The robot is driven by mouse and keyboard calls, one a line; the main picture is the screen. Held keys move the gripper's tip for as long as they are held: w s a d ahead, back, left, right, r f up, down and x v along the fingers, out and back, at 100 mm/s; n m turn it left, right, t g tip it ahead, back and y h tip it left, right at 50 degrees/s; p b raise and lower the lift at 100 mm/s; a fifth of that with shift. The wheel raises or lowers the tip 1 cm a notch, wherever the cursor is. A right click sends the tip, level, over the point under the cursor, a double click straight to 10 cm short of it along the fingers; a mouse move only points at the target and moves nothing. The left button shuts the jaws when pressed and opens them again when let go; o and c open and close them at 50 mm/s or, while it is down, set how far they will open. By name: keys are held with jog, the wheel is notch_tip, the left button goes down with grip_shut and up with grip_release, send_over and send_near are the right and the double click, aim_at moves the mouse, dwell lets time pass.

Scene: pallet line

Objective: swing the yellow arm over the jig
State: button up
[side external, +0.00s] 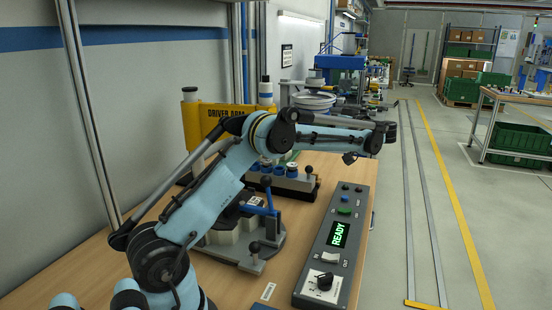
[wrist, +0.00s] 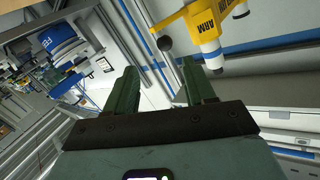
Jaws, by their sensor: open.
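The yellow arm (side external: 200,121), lettered "DRIVER ARM", stands at the back left of the bench in the side view, partly hidden behind my arm. In the wrist view the yellow arm (wrist: 203,20) shows at the top right, with a dark ball knob beside it. The jig (side external: 236,238), a grey base with a blue lever and black knobs, sits on the bench, partly behind my arm. My gripper (side external: 352,157) is at the end of my outstretched arm, above the control box's far end. In the wrist view its green fingers (wrist: 158,88) are apart with nothing between them.
A rack of blue-capped parts (side external: 289,179) stands behind the jig. A grey control box (side external: 335,245) with a lit "READY" display lies along the bench's right side. The wooden bench (side external: 318,170) has some bare surface. A walkway with yellow lines lies to the right.

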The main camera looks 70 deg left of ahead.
jog(key=s+a, duration=0.1)
jog(key=a, duration=0.3)
jog(key=s+a+n+g, duration=0.1)
jog(key=a, duration=0.3)
jog(key=s+a+n+y, duration=0.1)
jog(key=a, duration=0.3)
jog(key=shift+s+a+f+g, duration=0.25)
jog(key=shift+s+a+g, duration=0.05)
jog(key=shift+s, duration=0.05)
grip_shut()
